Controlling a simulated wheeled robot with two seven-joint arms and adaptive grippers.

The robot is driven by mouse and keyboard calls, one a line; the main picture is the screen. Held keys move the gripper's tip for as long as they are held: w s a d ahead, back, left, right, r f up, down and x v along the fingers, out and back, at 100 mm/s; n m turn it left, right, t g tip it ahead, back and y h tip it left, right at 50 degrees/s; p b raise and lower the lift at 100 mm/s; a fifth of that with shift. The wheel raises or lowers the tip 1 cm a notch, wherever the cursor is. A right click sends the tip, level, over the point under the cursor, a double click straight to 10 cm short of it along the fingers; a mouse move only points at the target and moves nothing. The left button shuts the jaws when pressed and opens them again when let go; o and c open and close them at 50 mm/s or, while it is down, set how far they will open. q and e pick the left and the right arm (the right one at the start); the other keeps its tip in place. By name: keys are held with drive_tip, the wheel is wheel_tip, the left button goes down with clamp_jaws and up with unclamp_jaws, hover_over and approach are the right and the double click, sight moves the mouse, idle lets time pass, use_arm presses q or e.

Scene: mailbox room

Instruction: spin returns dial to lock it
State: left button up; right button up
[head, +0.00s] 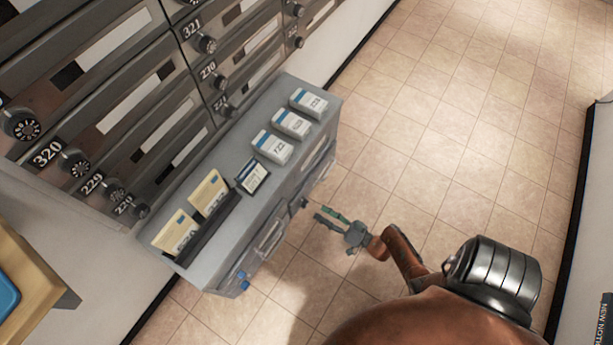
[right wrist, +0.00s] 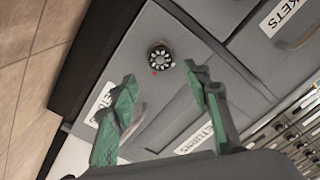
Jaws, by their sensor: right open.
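The returns dial (right wrist: 160,58) is a small round black knob with pale marks around its face, on a grey cabinet front in the right wrist view. A small red mark shows just beside it. In the head view a small dark knob (head: 305,202) on the cabinet front may be this dial. My right gripper (head: 325,216) is open and empty, in front of the cabinet. Its green-padded fingers (right wrist: 160,73) point at the dial, which shows between and just beyond the tips; contact cannot be told. My left gripper is out of view.
The grey cabinet (head: 225,235) carries several cards and boxes on top. A "RETURNS" label (right wrist: 195,138) is near the dial. Numbered mailboxes (head: 120,90) stand behind. The tiled floor (head: 430,130) is clear to the right.

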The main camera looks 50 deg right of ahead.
sight(307, 204)
drive_tip(key=w, duration=0.4)
drive_tip(key=w+b, duration=0.1)
drive_tip(key=w, duration=0.1)
drive_tip(key=shift+w+a, duration=0.3)
drive_tip(key=shift+w, duration=0.05)
drive_tip(key=shift+c, duration=0.3)
drive_tip(key=c, duration=1.1)
drive_tip(key=shift+m, duration=0.3)
